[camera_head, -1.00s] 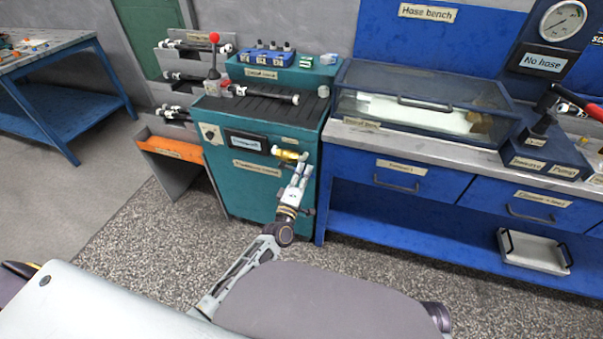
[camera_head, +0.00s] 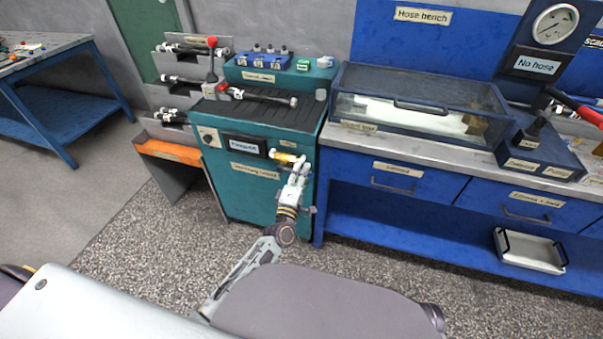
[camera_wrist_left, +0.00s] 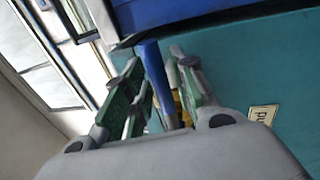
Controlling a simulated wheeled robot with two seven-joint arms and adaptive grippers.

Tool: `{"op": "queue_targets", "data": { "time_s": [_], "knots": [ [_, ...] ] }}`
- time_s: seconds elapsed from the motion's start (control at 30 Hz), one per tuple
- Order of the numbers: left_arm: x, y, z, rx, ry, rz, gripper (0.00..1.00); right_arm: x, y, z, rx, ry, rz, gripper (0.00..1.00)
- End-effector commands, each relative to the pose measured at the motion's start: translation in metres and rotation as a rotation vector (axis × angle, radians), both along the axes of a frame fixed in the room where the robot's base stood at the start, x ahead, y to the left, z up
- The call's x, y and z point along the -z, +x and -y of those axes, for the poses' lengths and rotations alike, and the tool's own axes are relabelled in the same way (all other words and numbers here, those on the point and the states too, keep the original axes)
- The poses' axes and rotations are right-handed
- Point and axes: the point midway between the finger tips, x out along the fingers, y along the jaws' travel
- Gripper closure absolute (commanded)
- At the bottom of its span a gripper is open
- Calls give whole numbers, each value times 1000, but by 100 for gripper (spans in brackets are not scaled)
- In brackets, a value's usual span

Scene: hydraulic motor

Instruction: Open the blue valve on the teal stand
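The teal stand (camera_head: 232,186) is left of the blue bench, with labels and a dark plate on its front. A yellow valve part (camera_head: 287,158) shows at its upper right front. My left gripper (camera_head: 298,167) is right at this part and hides some of it. In the left wrist view a blue bar (camera_wrist_left: 154,72), seemingly the valve's handle, runs between the fingers of my left gripper (camera_wrist_left: 157,78). A gap shows between bar and right finger, so the gripper looks open around it. A bit of yellow (camera_wrist_left: 178,108) shows behind. My right gripper is out of view.
The blue bench (camera_head: 350,160) with a clear-lidded box (camera_head: 425,105) adjoins at the right. Open floor lies in front.

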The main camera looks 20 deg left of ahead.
Motion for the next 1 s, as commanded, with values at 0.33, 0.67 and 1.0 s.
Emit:
{"op": "queue_targets", "data": {
  "time_s": [0.33,0.67,1.0],
  "knots": [
    [0,0,0,0,3,0,64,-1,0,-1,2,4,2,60],
    [3,-12,0,0,4,-1,64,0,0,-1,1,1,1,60],
    [10,-43,-1,1,5,-2,64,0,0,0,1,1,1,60]
  ]
}}
